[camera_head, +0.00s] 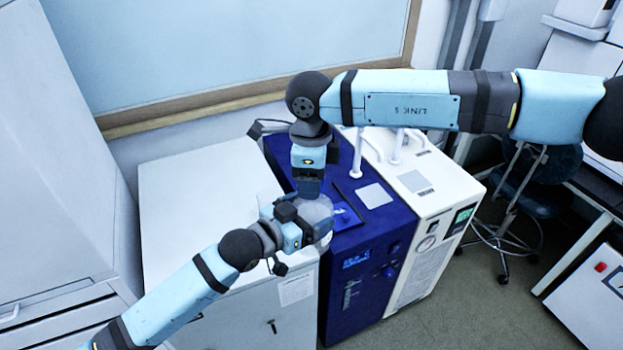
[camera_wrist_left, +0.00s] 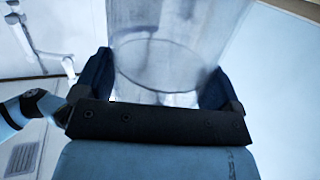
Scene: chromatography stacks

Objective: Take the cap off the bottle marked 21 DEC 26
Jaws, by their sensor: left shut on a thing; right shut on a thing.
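A clear, greyish bottle (camera_head: 319,209) is held over the area between the white cabinet and the blue unit. My left gripper (camera_head: 312,229) is shut around its side. In the left wrist view the bottle (camera_wrist_left: 165,60) stands between the two dark fingers of the left gripper (camera_wrist_left: 158,88), and its wall is see-through. My right gripper (camera_head: 309,192) points down from above, shut at the bottle's top. The cap is hidden by the right fingers, so I cannot tell whether it is still seated. No date marking is readable.
A white cabinet (camera_head: 200,190) stands at left and a blue unit (camera_head: 365,245) at right. The blue top carries a grey square pad (camera_head: 374,196). A cream instrument (camera_head: 425,195) with white upright parts stands beside it. A stool (camera_head: 540,190) is further right.

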